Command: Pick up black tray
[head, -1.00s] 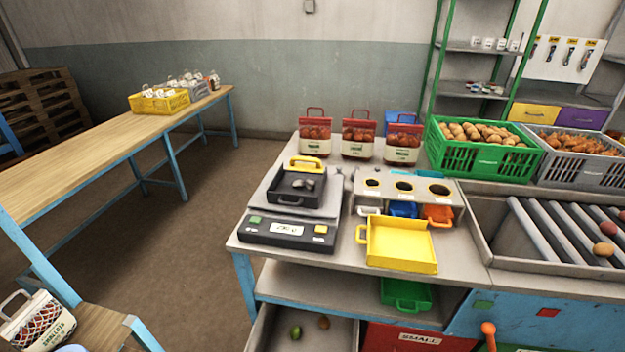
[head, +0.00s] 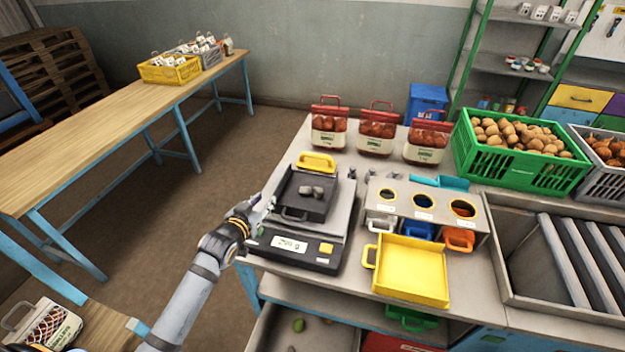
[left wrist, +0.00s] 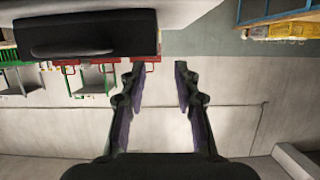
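The black tray (head: 316,212) sits on the scale (head: 292,247) on the workbench, with a few grey lumps in it and a handle on its front side. My left gripper (head: 263,209) is just left of the scale and the tray, apart from the tray's handle. In the left wrist view my left gripper (left wrist: 159,66) is open, with nothing between its fingers. That view appears upside down, and a large dark block with a rounded handle (left wrist: 75,49), which looks like the tray, fills its upper left. My right gripper is not in view.
A yellow tray (head: 411,270) lies right of the scale, before a sorter with holes (head: 425,203). Red-topped sacks (head: 376,130) line the back beside a green crate (head: 520,165).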

